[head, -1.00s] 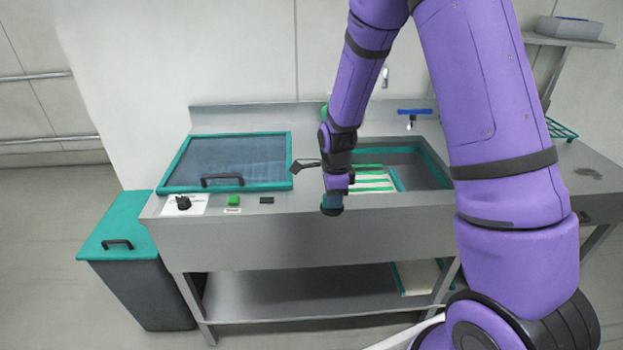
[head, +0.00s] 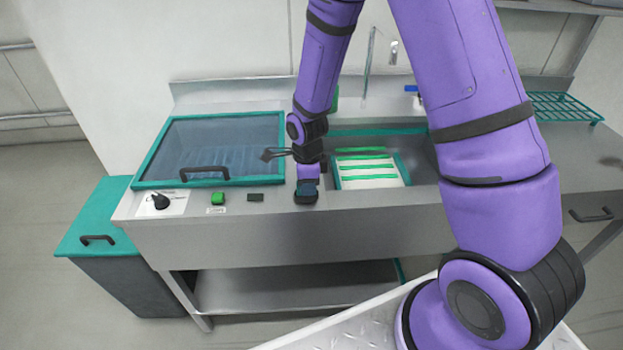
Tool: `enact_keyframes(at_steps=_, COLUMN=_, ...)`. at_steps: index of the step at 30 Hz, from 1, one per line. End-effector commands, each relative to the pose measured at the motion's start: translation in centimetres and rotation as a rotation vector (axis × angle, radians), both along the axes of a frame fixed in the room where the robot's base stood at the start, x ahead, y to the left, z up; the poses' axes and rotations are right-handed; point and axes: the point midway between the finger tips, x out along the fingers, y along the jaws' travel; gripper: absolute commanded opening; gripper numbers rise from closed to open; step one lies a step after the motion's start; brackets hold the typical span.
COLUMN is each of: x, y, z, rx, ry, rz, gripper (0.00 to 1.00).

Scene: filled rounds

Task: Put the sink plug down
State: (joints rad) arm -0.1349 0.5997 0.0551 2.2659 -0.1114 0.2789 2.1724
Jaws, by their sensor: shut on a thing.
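My gripper (head: 307,187) points down at the front strip of the steel counter (head: 280,198), just left of the sink basin (head: 425,165). It is shut on a small dark thing at its tip, which I take to be the sink plug (head: 305,199). The fingers and wrist hide most of the plug. I cannot tell whether it touches the counter or hangs just above it. The basin holds a pale rack with green bars (head: 368,170).
A glass-lidded unit with a teal frame (head: 215,150) is on the left, with a black knob (head: 160,201), green button (head: 217,198) and dark switch (head: 255,197) before it. A teal-lidded bin (head: 95,230) stands at left. A green wire rack (head: 565,106) is at right.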

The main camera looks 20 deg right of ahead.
Motion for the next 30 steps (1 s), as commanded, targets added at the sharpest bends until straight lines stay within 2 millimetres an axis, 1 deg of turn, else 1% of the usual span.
enact_keyframes(at_steps=12, x=-0.1, y=0.1, z=-0.5, rx=0.0, ry=0.0, rz=-0.001, gripper=0.0)
enact_keyframes(at_steps=13, x=-0.1, y=0.1, z=-0.5, rx=0.0, ry=-0.001, rz=-0.001, gripper=0.28)
enact_keyframes(at_steps=14, x=-0.1, y=0.1, z=-0.4, rx=0.0, ry=-0.001, rz=-0.001, gripper=0.34)
enact_keyframes(at_steps=15, x=-0.1, y=0.1, z=-0.4, rx=0.0, ry=-0.001, rz=-0.001, gripper=0.44)
enact_keyframes(at_steps=16, x=-0.1, y=0.1, z=-0.4, rx=0.0, ry=-0.001, rz=-0.001, gripper=0.48)
enact_keyframes(at_steps=25, x=-0.1, y=0.1, z=-0.3, rx=0.001, ry=-0.001, rz=0.0, gripper=0.48)
enact_keyframes(at_steps=28, x=0.0, y=0.1, z=0.3, rx=0.0, ry=-0.002, rz=0.0, gripper=0.48)
enact_keyframes(at_steps=30, x=0.0, y=0.1, z=1.1, rx=0.0, ry=-0.004, rz=0.0, gripper=0.48)
